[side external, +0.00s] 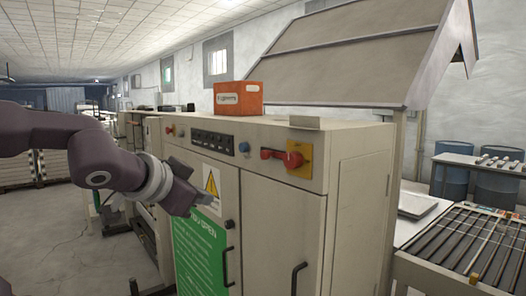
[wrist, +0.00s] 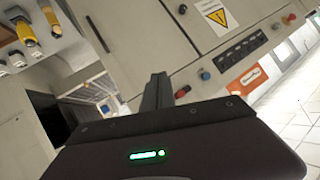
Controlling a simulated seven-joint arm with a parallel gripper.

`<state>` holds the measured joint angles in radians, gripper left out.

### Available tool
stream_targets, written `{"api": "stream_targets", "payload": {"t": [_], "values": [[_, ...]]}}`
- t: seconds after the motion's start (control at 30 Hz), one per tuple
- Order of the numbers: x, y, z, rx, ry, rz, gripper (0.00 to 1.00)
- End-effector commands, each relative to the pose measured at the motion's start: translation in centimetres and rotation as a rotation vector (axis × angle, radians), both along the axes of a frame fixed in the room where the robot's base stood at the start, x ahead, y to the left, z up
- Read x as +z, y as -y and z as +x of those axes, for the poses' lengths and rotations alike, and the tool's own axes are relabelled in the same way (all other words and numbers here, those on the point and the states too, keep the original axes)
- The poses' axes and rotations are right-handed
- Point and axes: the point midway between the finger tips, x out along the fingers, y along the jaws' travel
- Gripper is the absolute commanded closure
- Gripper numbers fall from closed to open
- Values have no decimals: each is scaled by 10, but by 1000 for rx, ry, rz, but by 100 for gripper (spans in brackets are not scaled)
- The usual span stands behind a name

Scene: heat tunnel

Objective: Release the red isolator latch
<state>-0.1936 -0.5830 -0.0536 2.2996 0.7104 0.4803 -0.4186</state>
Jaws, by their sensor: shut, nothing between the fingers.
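The red isolator latch (side external: 282,157) is a red handle on a yellow plate (side external: 299,158), at the upper right of the cabinet front in the side view. Its handle looks roughly level there. In the wrist view, a small red part of the latch (wrist: 182,92) shows just right of the fingers; the rest is hidden behind my gripper. My gripper (side external: 207,200) is shut and empty. In the side view it is in front of the cabinet, left of and lower than the latch, apart from it. The closed fingers also show in the wrist view (wrist: 158,88).
The beige cabinet (side external: 340,210) has a row of black switches (side external: 212,141), a blue button (side external: 244,147) and door handles (side external: 298,277). An orange box (side external: 238,98) sits on top. A roller conveyor (side external: 455,250) stands at the right. Floor at the left is open.

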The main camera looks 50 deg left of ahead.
Motion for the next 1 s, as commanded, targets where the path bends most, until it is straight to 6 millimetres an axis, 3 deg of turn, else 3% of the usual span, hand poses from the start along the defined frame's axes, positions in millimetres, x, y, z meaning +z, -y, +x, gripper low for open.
{"api": "stream_targets", "payload": {"t": [0.03,0.1,0.2,0.27,0.5,0.87,1.0], "values": [[27,-15,22,-13,81,86,100],[64,-27,51,-76,180,203,100],[97,-31,83,-203,246,323,100],[105,-31,97,-278,248,370,100],[105,-33,117,-441,183,429,100],[104,-32,119,-451,176,433,100],[100,-34,135,-455,176,430,100]]}}
